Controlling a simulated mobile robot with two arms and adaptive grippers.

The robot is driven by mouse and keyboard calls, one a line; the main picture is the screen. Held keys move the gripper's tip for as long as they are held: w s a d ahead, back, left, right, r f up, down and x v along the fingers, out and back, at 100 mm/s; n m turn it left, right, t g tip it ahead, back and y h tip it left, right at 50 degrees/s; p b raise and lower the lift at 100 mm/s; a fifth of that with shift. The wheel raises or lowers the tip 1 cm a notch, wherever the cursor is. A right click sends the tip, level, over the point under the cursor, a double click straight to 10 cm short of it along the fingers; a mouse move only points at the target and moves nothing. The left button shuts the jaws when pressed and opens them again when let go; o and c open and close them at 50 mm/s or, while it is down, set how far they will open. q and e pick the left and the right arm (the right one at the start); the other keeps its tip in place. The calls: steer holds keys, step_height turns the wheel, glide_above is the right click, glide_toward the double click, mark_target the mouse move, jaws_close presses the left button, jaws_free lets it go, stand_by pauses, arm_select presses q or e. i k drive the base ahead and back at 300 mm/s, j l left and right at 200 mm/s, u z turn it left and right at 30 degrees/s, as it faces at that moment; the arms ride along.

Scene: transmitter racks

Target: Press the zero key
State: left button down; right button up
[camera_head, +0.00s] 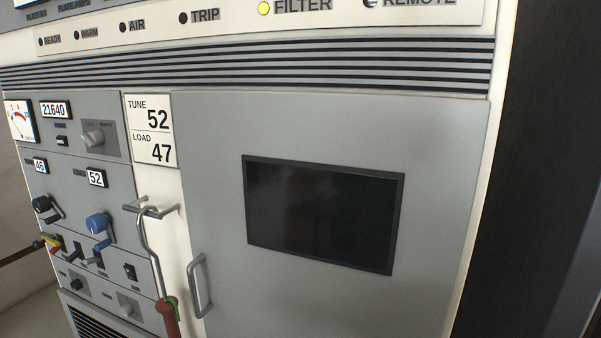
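No key with a readable zero label shows in the head view. A small black key or switch (62,141) sits below the counter reading 21640 (55,109) on the left grey panel; the small label above it is too blurred to read. A meter (19,120) with a red needle is left of the counter, and a grey knob (94,137) is to its right. Neither of my grippers is in view.
A grey door (330,120) with a dark window (320,215) and a metal handle (200,285) fills the middle. A hooked metal rod (150,240) with a red grip (168,318) hangs left of it. Blue (98,225) and black (45,207) cranks project from the left panel.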

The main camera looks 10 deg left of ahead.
mark_target(61, 141)
steer(key=u, duration=1.4)
